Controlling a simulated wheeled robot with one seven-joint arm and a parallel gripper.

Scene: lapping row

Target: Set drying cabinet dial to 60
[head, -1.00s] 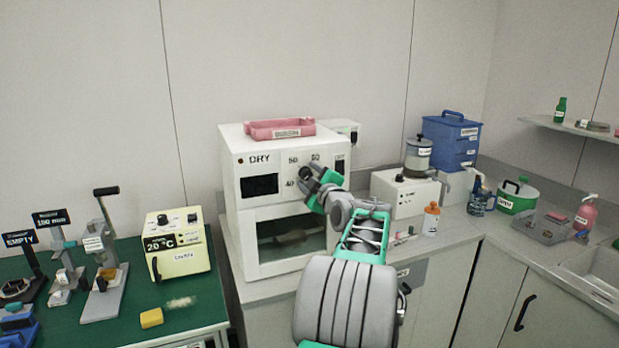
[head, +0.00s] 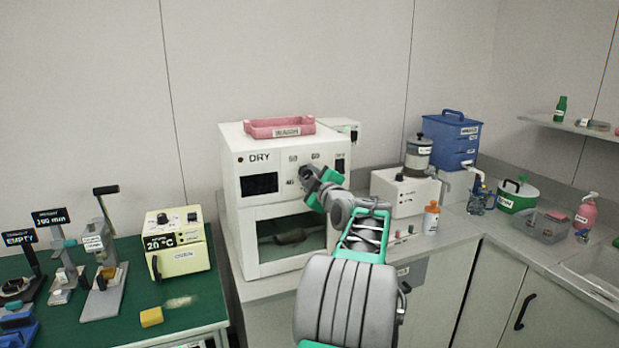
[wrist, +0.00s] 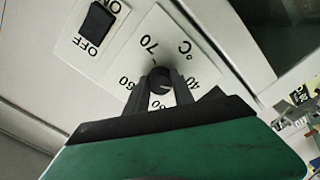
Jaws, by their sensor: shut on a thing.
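The white drying cabinet (head: 228,190) marked DRY stands on the counter, with a dark display and a window on its front. Its dial (wrist: 160,75) is a small dark round knob on a white plate with the numbers 40, 50, 60 and 70 around it, turned over in the wrist view. My gripper (wrist: 163,86) is shut on the dial, one dark finger on each side. In the head view my gripper (head: 309,176) covers the dial.
An ON/OFF switch (wrist: 96,22) sits close to the dial plate. A pink tray (head: 280,128) lies on the cabinet. A yellow box (head: 178,260) reading 20 °C stands left on the green bench. A white device (head: 402,192) stands close on the right.

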